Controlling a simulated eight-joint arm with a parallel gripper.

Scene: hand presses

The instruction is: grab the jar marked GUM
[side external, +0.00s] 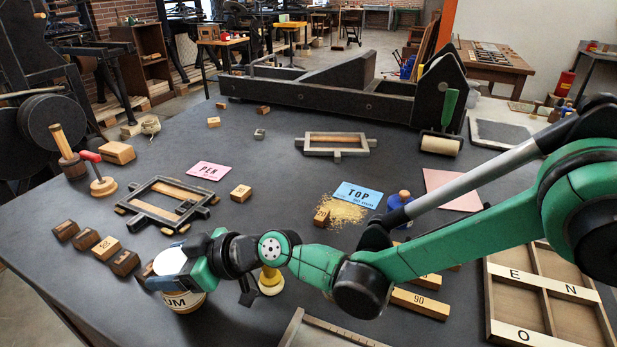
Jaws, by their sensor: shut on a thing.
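The jar marked GUM (186,303) stands at the front left of the dark table, with only the letters UM of its label clear. My gripper (178,273) reaches in from the right, low over the table, and is shut on the jar's upper part. The gripper covers much of the jar's top. I cannot tell whether the jar's base still touches the table.
Small wooden blocks (106,248) lie left of the jar. A metal frame (165,203) lies behind it. A yellow-based object (271,281) stands just right of my gripper. A type case (515,320) lies at the right. The table's front left edge is near.

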